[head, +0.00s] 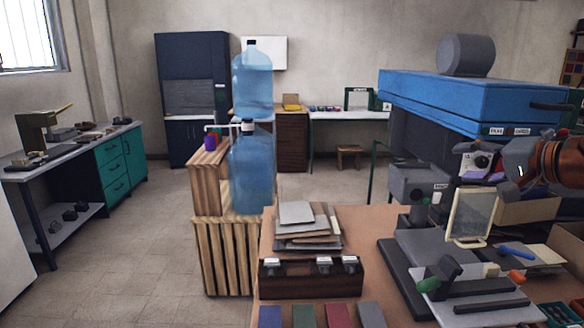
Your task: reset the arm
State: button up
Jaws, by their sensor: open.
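The task names no object besides my arm. In the head view, an orange and dark jointed part (548,165) at the right edge looks like a piece of my arm, in front of the blue-topped machine. No gripper fingers can be made out. Nothing held by my gripper shows.
A brown worktable (400,295) fills the lower right, with stacked grey sheets (295,212), a dark wooden box (312,277) and a framed mirror-like panel (472,214). A blue-topped machine (470,98) stands behind. The left floor is clear.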

jog(key=s+a+f+n+g, duration=0.2)
jog(key=a+f, duration=0.2)
jog(key=a, duration=0.3)
jog(key=s+a+f+n+g, duration=0.1)
jog(key=a+f+n+g, duration=0.2)
jog(key=a, duration=0.5)
jog(key=s+a+f+n+g, duration=0.2)
jog(key=s+a+f+g, duration=0.2)
jog(key=s+a+f, duration=0.45)
jog(key=s+d+f+n+g+h, duration=0.1)
jog(key=s+d+f+g+h, duration=0.1)
jog(key=s+f, duration=0.6)
jog(key=s+d+f+n+g+h+p, duration=0.1)
jog(key=s+d+f+g+h, duration=0.1)
jog(key=s+f, duration=0.5)
jog(key=s+g+h, duration=0.1)
jog(key=s+g, duration=0.1)
jog(key=s, duration=0.3)
jog(key=shift+s+d+f+h, duration=0.15)
jog(key=shift+d+f+h, duration=0.15)
jog(key=shift+d+f, duration=0.1)
jog(key=shift+c, duration=0.5)
